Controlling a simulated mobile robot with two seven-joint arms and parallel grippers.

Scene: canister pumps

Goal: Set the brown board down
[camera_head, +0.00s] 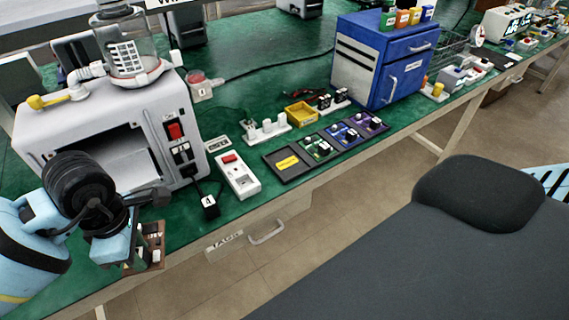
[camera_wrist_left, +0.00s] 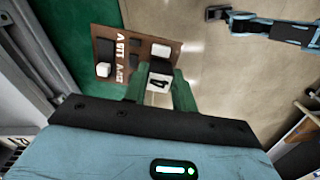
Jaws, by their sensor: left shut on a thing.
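The brown board (camera_head: 155,238) is a small brown plate with white and dark parts on it, at the green bench's front edge at lower left. The left wrist view shows the brown board (camera_wrist_left: 108,48) with white lettering, partly over the green top and partly over the floor. My left gripper (camera_head: 138,236) is shut at the board, with its fingers (camera_wrist_left: 160,88) around a white-and-black block marked 4 on the board's near side. I cannot tell whether the board touches the bench. A light blue arm with a dark end (camera_wrist_left: 215,13) shows at upper right in the wrist view; its jaws are unclear.
A white machine (camera_head: 110,125) with a clear canister stands right behind my left gripper. A black block marked 4 (camera_head: 209,205) and a white switch box (camera_head: 238,176) lie to the right. A dark tray (camera_head: 290,172) and blue cabinet (camera_head: 365,75) stand farther along. A chair (camera_head: 440,240) fills the lower right.

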